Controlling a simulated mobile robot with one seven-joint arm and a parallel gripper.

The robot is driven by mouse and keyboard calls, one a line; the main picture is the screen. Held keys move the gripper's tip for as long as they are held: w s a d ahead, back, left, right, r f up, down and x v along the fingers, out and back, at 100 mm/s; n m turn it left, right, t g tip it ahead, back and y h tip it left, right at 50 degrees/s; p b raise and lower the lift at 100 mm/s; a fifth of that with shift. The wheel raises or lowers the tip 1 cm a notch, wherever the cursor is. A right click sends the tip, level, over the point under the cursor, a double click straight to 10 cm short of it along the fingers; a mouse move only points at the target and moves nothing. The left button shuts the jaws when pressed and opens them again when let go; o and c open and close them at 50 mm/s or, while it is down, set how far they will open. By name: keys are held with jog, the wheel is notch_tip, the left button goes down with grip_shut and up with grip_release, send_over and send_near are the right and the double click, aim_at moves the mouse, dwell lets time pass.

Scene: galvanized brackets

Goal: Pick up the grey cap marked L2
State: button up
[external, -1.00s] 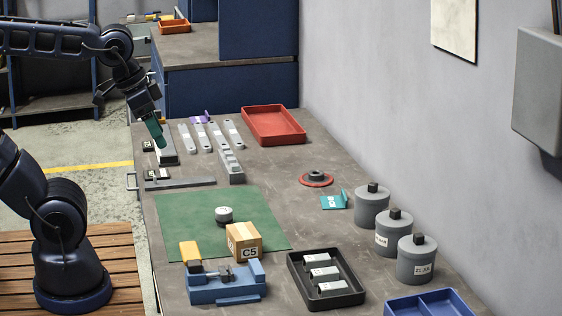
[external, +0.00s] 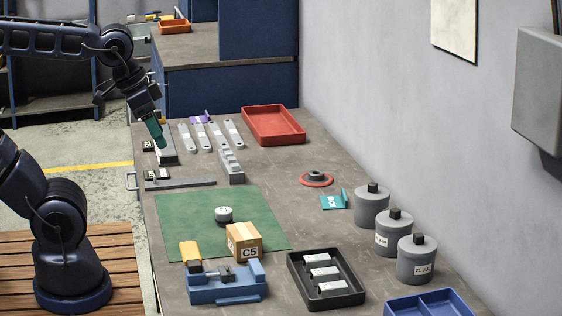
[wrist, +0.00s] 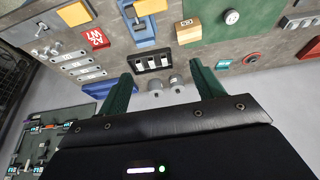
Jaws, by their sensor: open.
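In the wrist view, a round pale-topped piece (wrist: 232,17) lies on the green mat near the top edge. My gripper (external: 158,134) has green fingers and is over the far left part of the bench, well away from the cap. In the wrist view, the fingers (wrist: 160,72) are spread apart with nothing held between them.
A cardboard box marked C5 (external: 244,240) and a blue vise (external: 226,288) stand near the cap. Several grey canisters (external: 416,265) line the wall side. A black tray (external: 350,298) is in front, a red tray (external: 273,108) at the back. Grey bars (external: 208,137) lie near my gripper.

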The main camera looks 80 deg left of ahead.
jog(key=shift+w, duration=0.1)
jog(key=n+g+h, duration=0.1)
jog(key=n+g, duration=0.4)
jog(key=n, duration=1)
send_over(224, 210)
notch_tip(224, 210, down, 22)
jog(key=shift+w+a+f+n, duration=0.4)
jog(key=shift+a+f, duration=0.05)
jog(key=f, duration=0.5)
jog(key=shift+s+d+f, duration=0.1)
jog(key=shift+d+f, duration=0.05)
jog(key=shift+d, duration=0.15)
jog(key=f, duration=0.3)
jog(key=shift+s+f, duration=0.35)
jog(key=shift+s, duration=0.05)
jog(key=shift+d+f, duration=0.15)
jog(key=shift+f, duration=0.65)
